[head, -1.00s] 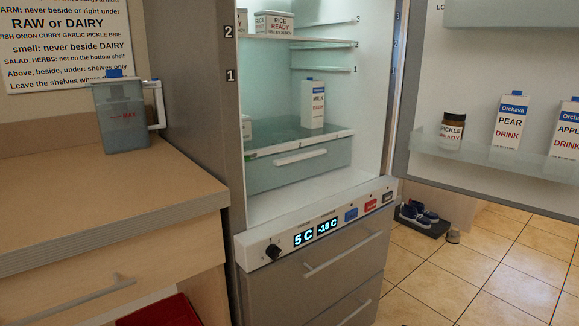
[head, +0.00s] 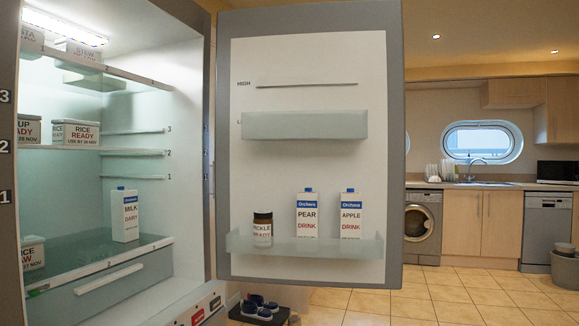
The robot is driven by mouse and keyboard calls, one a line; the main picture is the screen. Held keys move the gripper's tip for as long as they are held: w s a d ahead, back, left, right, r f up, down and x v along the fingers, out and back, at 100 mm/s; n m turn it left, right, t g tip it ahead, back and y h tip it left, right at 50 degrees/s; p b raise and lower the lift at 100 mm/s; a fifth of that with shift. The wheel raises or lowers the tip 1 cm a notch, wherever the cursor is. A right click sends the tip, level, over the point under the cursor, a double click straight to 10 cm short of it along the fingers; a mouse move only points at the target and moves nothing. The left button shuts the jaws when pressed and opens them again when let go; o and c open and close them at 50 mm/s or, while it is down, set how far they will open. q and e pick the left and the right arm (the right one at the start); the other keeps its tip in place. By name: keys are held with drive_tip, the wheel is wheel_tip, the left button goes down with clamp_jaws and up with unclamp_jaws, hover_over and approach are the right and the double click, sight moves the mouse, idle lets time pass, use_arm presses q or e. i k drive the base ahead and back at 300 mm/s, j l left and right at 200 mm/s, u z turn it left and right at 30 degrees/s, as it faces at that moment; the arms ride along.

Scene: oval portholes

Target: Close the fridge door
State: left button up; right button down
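The fridge door (head: 310,170) stands wide open in the head view, its white inner side facing me and its grey edge all round. It hangs to the right of the open fridge body (head: 185,215). Its lower shelf holds a pickle jar (head: 262,230), a pear drink carton (head: 307,213) and an apple drink carton (head: 350,213). Its upper bin (head: 305,125) looks empty. Inside the fridge are a milk carton (head: 125,215) and several labelled tubs, among them a rice tub (head: 76,132). Neither of my grippers shows in the head view.
Shoes on a dark mat (head: 260,311) lie on the floor below the door. Tiled floor (head: 450,300) is clear to the right. Far back are a washing machine (head: 423,225), a sink counter (head: 480,185), a dishwasher (head: 546,230) and a bin (head: 565,268).

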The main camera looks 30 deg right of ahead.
sight(349, 55)
drive_tip(key=i+l+u, duration=0.1)
drive_tip(key=l+u, duration=0.15)
drive_tip(key=l, duration=0.75)
drive_tip(key=l+u, duration=0.25)
drive_tip(key=l, duration=0.75)
drive_tip(key=l+u, duration=0.2)
drive_tip(key=l, duration=0.25)
drive_tip(key=l+u, duration=0.2)
drive_tip(key=l, duration=0.25)
drive_tip(key=k+l+u, duration=0.15)
drive_tip(key=l, duration=0.25)
drive_tip(key=l+u, duration=0.2)
drive_tip(key=l, duration=0.25)
drive_tip(key=k+l+u, duration=0.2)
drive_tip(key=l, duration=0.2)
drive_tip(key=l+u, duration=0.2)
drive_tip(key=l, duration=0.35)
drive_tip(key=k+l+u, duration=0.1)
drive_tip(key=l+u, duration=0.15)
drive_tip(key=l, duration=0.35)
drive_tip(key=i+l+u, duration=0.2)
drive_tip(key=l, duration=0.55)
drive_tip(key=l+u, duration=0.2)
drive_tip(key=l, duration=0.5)
drive_tip(key=k+l+u, duration=0.1)
drive_tip(key=l+u, duration=0.15)
drive_tip(key=u, duration=0.25)
drive_tip(key=k+l+u, duration=0.15)
drive_tip(key=u, duration=0.3)
drive_tip(key=l, duration=0.1)
